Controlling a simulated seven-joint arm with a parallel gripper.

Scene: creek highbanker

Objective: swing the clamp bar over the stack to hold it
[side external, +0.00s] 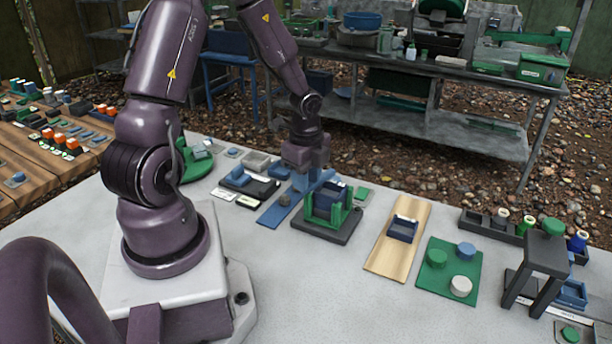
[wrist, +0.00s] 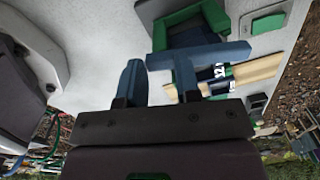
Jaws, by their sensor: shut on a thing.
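The stack of dark blue pieces (side external: 321,203) sits between green uprights on a dark base (side external: 313,230) in the side external view. In the wrist view, the green holder (wrist: 180,18) shows just beyond the blue bar. The blue clamp bar (side external: 323,178) is by the far side of the stack, under my gripper (side external: 308,166). In the wrist view the bar (wrist: 225,54) runs crosswise at the fingertips of my gripper (wrist: 156,72) and overlaps the holder's edge in the picture. My gripper is shut on the bar; the exact finger contact is partly hidden.
A long blue plate (side external: 279,206) lies left of the stack. A wooden board (side external: 384,258) with a dark blue tray and a green plate (side external: 437,291) with round knobs lie to the right. A dark stand (side external: 545,252) is at far right. The front of the table is clear.

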